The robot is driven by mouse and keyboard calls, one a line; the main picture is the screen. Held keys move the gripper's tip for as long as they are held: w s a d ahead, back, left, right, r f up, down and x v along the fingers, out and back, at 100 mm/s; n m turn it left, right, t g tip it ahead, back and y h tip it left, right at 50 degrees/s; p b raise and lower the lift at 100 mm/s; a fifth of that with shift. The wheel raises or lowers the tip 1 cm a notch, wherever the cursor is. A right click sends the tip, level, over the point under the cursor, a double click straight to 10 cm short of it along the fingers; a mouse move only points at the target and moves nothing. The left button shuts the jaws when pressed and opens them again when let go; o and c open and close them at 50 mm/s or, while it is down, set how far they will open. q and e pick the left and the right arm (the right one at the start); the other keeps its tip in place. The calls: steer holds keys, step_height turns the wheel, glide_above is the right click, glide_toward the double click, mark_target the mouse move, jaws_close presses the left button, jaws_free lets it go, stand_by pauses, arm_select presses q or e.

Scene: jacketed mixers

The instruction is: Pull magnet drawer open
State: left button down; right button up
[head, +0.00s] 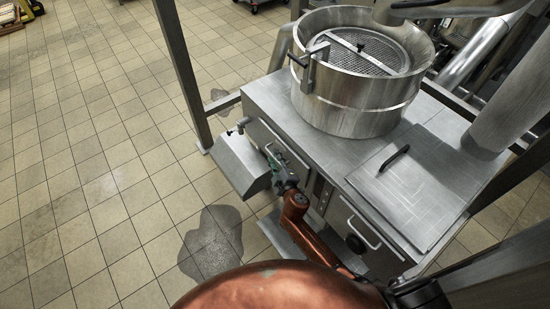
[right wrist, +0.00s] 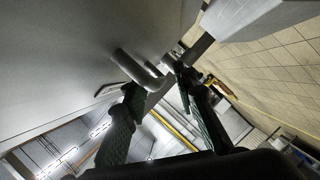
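A steel cabinet front shows in the head view, with a drawer whose bar handle (head: 285,147) is partly behind my right gripper. The same metal handle (right wrist: 138,70) shows in the right wrist view, standing off a flat grey panel. My right gripper (head: 275,166) is at this handle, on the cabinet's front. In the right wrist view its two dark green-padded fingers (right wrist: 157,82) stand apart, with the handle's end at the gap between the tips. I cannot tell whether either finger touches it. The drawer front looks flush. My left gripper is not in view.
A second panel with a bar handle (head: 360,232) and black knob is to the right. A round sieve drum (head: 365,110) and a lid with a black handle (head: 394,158) sit on top. A steel box (head: 240,163) juts out at left. Tiled floor there is free.

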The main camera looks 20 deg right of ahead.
steer(key=shift+w+f, duration=0.15)
steer(key=shift+w, duration=0.2)
steer(key=shift+c, duration=0.6)
jaws_close()
